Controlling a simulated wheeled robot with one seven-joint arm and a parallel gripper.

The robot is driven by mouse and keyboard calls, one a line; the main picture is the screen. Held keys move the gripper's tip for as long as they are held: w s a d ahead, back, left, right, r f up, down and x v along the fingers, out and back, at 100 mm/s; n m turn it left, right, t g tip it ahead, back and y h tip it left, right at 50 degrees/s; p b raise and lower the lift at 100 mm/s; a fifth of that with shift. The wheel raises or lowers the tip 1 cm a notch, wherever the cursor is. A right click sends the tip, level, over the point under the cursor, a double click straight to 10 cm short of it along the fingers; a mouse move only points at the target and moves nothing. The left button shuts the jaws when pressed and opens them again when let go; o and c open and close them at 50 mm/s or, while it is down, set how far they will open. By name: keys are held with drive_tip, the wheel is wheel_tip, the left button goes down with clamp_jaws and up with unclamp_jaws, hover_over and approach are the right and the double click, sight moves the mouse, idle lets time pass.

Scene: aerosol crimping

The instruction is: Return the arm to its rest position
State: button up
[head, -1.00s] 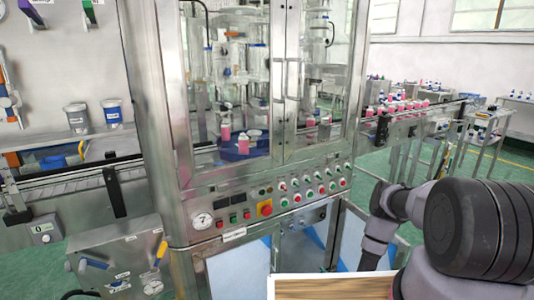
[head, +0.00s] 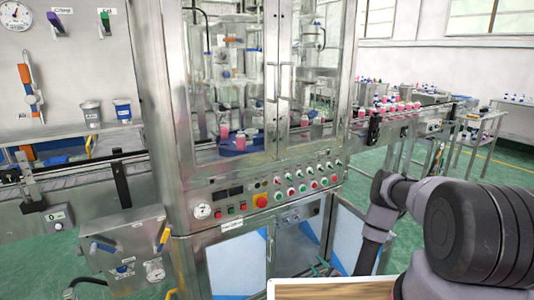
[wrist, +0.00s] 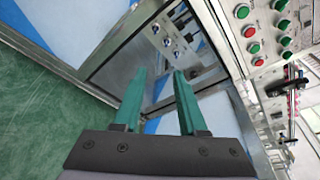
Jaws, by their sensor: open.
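My gripper (wrist: 161,103) shows in the wrist view with its two green fingers apart and nothing between them. Beyond the fingers is the lower front of the crimping machine, with its blue and white panels. In the head view my arm is folded at the right. My gripper's green fingertips (head: 322,268) show small, low in front of the machine's lower doors; the rest of it is hard to make out.
The crimping machine (head: 180,150) has a control panel (head: 262,201) with several buttons. A conveyor (head: 412,116) with pink bottles runs to the right. A wooden-topped surface (head: 330,290) is at the bottom edge. Green floor (head: 500,172) is open at the right.

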drive_tip(key=w+a+r+n+g+y, duration=0.1)
drive_tip(key=w+a+r+n+y, duration=0.2)
drive_tip(key=r, duration=0.4)
drive_tip(key=w+a+r+y, duration=0.1)
drive_tip(key=w+r+y, duration=0.1)
drive_tip(key=w+r, duration=0.35)
drive_tip(key=s+a+r+n+g+y, duration=0.2)
drive_tip(key=r+n+g, duration=0.2)
drive_tip(key=r, duration=0.7)
drive_tip(key=s+a+r+n+g+y, duration=0.1)
drive_tip(key=a+r+n+g+y, duration=0.15)
drive_tip(key=r, duration=0.85)
drive_tip(key=s+a+r+n+g+y, duration=0.15)
drive_tip(key=r+n+g, duration=0.25)
drive_tip(key=r, duration=0.7)
drive_tip(key=s+d+r+n+g+h, duration=0.25)
drive_tip(key=s+r+n+h, duration=0.3)
drive_tip(key=s+r, duration=0.8)
drive_tip(key=s+d+r+t+h, duration=0.6)
drive_tip(key=s+d+r+h, duration=0.3)
drive_tip(key=s, duration=0.7)
drive_tip(key=shift+d+r, duration=1.45)
drive_tip(key=shift+d, duration=0.1)
